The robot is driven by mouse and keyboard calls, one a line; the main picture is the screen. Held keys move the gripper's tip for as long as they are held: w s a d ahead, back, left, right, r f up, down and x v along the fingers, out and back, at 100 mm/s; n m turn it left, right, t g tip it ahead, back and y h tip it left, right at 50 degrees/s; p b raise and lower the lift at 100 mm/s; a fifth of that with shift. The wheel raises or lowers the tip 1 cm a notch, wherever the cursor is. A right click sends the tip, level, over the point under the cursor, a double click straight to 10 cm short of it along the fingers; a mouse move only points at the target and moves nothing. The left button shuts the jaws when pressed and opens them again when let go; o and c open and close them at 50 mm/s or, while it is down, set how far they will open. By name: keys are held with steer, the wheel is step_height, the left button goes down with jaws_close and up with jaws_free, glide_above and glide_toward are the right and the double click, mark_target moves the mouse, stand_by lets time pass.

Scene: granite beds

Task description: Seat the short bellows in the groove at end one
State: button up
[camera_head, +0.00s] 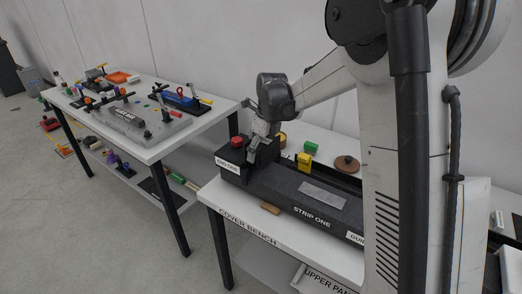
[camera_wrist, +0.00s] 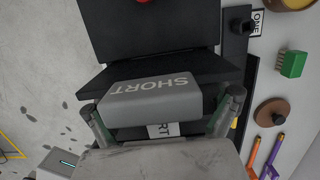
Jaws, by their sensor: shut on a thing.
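The short bellows (camera_wrist: 150,100) is a grey block marked SHORT, and the lettering is upside down in the wrist view. My gripper (camera_wrist: 162,112) is shut on it, with one finger at each end. In the head view my gripper (camera_head: 258,146) is low over the end one block (camera_head: 229,167), beside its red knob (camera_head: 237,142). In the wrist view dark surfaces of the end block (camera_wrist: 150,30) lie just beyond the bellows. The groove is hidden, and I cannot tell whether the bellows touches it.
The dark bed marked STRIP ONE (camera_head: 310,210) runs right along the cover bench (camera_head: 240,222). Another cluttered table (camera_head: 150,153) stands left. Open floor lies in front.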

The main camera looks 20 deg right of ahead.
steer(key=shift+f+b, duration=1.25)
steer(key=shift+f, duration=0.5)
steer(key=shift+r, duration=0.2)
steer(key=shift+r, duration=0.45)
steer(key=shift+f+b, duration=0.65)
steer(key=shift+f, duration=0.05)
stand_by(1.7)
steer(key=shift+r, duration=0.15)
steer(key=shift+r, duration=0.5)
stand_by(1.5)
steer(key=shift+f+b, duration=0.45)
steer(key=shift+f, duration=0.1)
stand_by(0.4)
